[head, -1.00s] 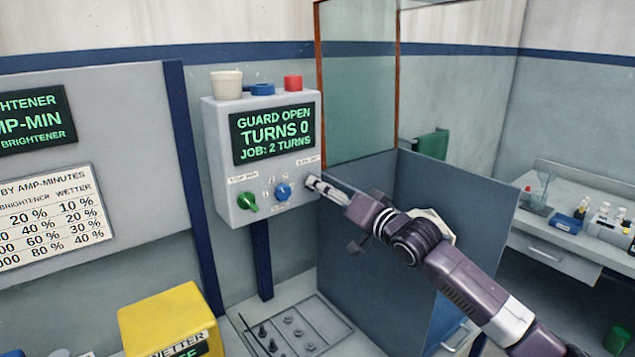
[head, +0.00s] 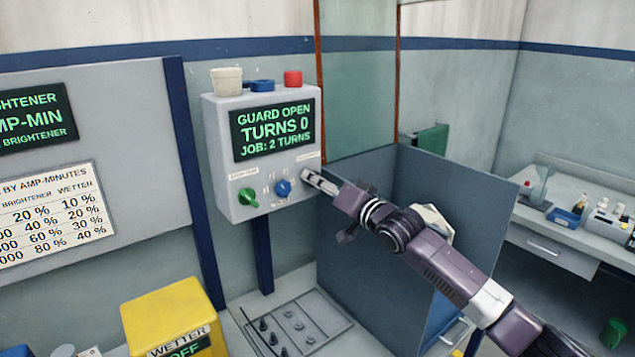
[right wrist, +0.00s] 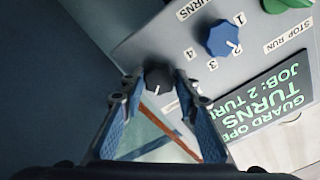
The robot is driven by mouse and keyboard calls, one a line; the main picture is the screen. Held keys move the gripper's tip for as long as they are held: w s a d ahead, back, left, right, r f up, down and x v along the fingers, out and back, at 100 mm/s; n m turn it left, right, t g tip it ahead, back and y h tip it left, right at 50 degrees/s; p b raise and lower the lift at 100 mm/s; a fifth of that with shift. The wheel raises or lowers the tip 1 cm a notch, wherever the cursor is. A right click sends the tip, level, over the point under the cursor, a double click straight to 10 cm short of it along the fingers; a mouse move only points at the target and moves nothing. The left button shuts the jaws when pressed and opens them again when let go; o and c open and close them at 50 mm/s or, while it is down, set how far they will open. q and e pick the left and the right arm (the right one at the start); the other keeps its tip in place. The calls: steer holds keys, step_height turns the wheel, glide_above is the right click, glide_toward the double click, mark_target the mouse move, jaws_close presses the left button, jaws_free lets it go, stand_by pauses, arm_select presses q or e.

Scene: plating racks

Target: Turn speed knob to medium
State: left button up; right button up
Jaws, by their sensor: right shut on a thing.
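A black knob (right wrist: 157,76) shows in the right wrist view, beside the blue knob numbered 1 to 4. The knob has a pale mark pointing down in the wrist view. The small labels are too blurred to read as speed settings. My left gripper is not in view.
The box's display (head: 272,130) reads guard open, turns 0, job 2 turns. A blue-grey panel (head: 450,195) stands close beside my right arm. A glass sheet (head: 358,85) rises behind the box's right edge. A yellow box (head: 165,312) stands below.

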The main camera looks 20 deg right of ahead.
stand_by(0.3)
steer(key=n+p, duration=0.3)
steer(key=n, duration=0.7)
steer(key=shift+n, duration=0.3)
stand_by(0.3)
steer(key=o, duration=1.1)
steer(key=shift+o, duration=0.2)
steer(key=shift+s, duration=0.1)
steer(key=v, duration=1.2)
